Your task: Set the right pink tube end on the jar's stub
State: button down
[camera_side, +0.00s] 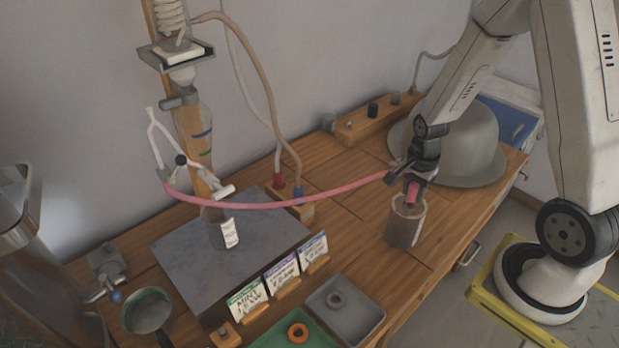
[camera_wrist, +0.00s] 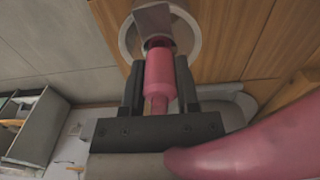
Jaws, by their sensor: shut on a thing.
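My gripper (camera_side: 413,186) is shut on the right end of the pink tube (camera_side: 290,203). The tube sags in a long curve from the glass fork at the left to my gripper. In the wrist view the pink tube end (camera_wrist: 160,78) lies between my gripper's two fingers (camera_wrist: 160,85). The jar (camera_side: 405,222) stands on the table right under my gripper; its round rim (camera_wrist: 194,42) shows in the wrist view just beyond the tube end.
A grey hat (camera_side: 470,145) lies behind my gripper. A labelled beaker (camera_side: 220,228) stands on a grey slab (camera_side: 180,262) at the left. Name cards (camera_side: 282,274) and trays (camera_side: 345,308) line the front. The wooden table (camera_side: 350,235) is bare between slab and jar.

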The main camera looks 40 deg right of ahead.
jog(key=shift+f, duration=0.45)
dwell(0.5)
jog(key=shift+c, duration=1.4)
grip_release()
jog(key=shift+r, duration=0.1)
jog(key=shift+r, duration=3.4)
